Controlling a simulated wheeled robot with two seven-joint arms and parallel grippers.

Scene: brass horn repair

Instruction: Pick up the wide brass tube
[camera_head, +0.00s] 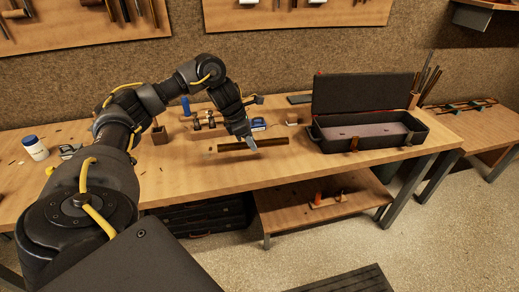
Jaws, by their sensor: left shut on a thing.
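The wide brass tube (272,142) is a long dark-golden bar shape at the middle of the wooden workbench, lying level from left to right. My left gripper (251,144) comes down on it from above and is shut on it near its middle. The fingers hide a small part of the tube. I cannot tell whether the tube touches the bench top or is just above it. My right gripper is not in view.
An open black case (372,145) stands to the right of the tube on the workbench (205,178). Small tools and blocks stand behind the gripper. A white jar (36,150) is at the far left. The bench front is clear. A lower shelf (285,218) holds a few items.

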